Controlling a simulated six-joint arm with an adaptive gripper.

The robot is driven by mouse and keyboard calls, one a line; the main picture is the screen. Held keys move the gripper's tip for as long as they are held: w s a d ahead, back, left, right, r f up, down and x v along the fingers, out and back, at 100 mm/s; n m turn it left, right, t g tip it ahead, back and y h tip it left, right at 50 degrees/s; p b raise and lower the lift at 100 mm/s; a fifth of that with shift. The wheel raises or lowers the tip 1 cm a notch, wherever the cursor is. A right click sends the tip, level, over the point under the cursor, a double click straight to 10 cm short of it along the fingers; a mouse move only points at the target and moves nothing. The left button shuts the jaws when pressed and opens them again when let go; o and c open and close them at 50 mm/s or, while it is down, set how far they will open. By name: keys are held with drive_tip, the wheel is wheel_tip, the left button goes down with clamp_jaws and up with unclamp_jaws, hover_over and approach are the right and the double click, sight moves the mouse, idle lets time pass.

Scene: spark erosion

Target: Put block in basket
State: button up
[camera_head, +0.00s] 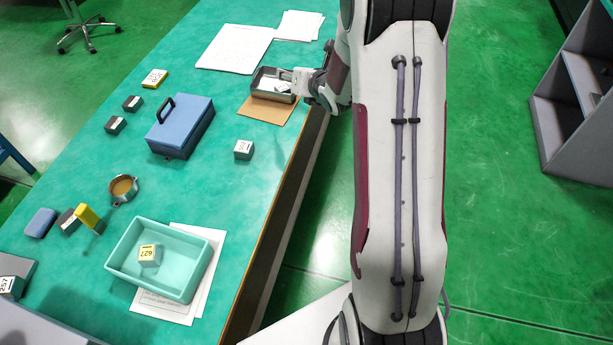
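A pale block (149,255) with a number label lies inside the teal basket (196,285) at the front of the bench. Another labelled block (243,150) in grey and white stands on the open bench top, right of the blue box. My gripper (284,78) is at the far right edge of the bench, over a small grey metal tray (262,91). A small whitish piece with dark marks shows in the tray beside the fingers. The fingers are small and partly hidden, so I cannot tell if they hold it.
A blue box with a handle (182,132) stands mid-bench. Small blocks, a yellow block (88,216) and a round brown-topped dish (123,188) lie at left. Papers (235,48) lie at the back. Bench space between box and basket is fairly clear.

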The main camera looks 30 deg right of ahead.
drive_tip(key=s+a+r+m+g+h, duration=0.1)
drive_tip(key=s+a+r+m+g, duration=0.1)
drive_tip(key=s+a+r+m, duration=0.45)
drive_tip(key=s+a+r+m+g, duration=0.1)
drive_tip(key=s+a+r+m, duration=0.2)
drive_tip(key=s+r+m, duration=0.6)
drive_tip(key=s+a+m+g+y, duration=0.1)
drive_tip(key=s+a+m+g, duration=0.1)
drive_tip(key=s+a+m, duration=0.3)
drive_tip(key=s+a+m+g+y, duration=0.1)
drive_tip(key=s+a+m, duration=0.4)
drive_tip(key=s, duration=1.5)
drive_tip(key=m, duration=0.5)
drive_tip(key=shift+f+m+g, duration=0.25)
drive_tip(key=shift+m+g, duration=0.1)
drive_tip(key=shift+g, duration=0.05)
